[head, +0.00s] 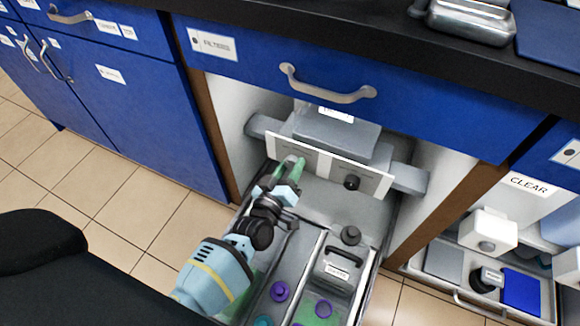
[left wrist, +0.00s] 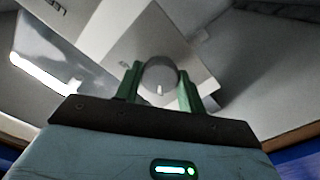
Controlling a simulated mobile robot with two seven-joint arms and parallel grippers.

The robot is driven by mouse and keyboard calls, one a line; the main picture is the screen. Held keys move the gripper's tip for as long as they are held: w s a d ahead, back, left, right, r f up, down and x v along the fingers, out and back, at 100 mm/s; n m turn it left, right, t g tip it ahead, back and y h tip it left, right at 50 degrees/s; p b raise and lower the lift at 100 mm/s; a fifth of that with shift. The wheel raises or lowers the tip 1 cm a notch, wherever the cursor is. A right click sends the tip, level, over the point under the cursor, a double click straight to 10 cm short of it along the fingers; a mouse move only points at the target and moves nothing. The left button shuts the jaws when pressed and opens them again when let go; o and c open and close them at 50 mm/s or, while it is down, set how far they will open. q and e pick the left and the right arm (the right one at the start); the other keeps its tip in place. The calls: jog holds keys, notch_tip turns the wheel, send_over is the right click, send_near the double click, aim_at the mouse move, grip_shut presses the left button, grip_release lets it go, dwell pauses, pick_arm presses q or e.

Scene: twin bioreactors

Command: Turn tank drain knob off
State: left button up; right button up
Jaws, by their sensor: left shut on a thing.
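A white panel (head: 374,183) is set inside the open cabinet, with a dark knob (head: 352,182) on its right half. My left gripper (head: 290,167) reaches the panel's left half. In the left wrist view its green fingers (left wrist: 160,90) are on both sides of a round grey knob (left wrist: 159,73) with a small light mark, and are shut on it. In the head view this knob is hidden by the gripper. The panel's lettering is too small to read. My right gripper is not in view.
Below the panel is a pulled-out drawer with a grey box (head: 338,273), a purple ring-shaped item (head: 280,291) and a dark round cap (head: 350,235). A blue drawer front (head: 400,98) with a handle hangs above. Another open compartment with a CLEAR label (head: 530,186) is at right.

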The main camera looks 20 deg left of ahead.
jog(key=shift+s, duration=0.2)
pick_arm(q)
jog(key=o, duration=1)
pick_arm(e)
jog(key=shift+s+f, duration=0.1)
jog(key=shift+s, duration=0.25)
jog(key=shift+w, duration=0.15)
pick_arm(q)
jog(key=shift+s, duration=0.3)
jog(key=shift+s+a+p, duration=0.15)
jog(key=shift+s+p, duration=1)
jog(key=shift+s, duration=2.5)
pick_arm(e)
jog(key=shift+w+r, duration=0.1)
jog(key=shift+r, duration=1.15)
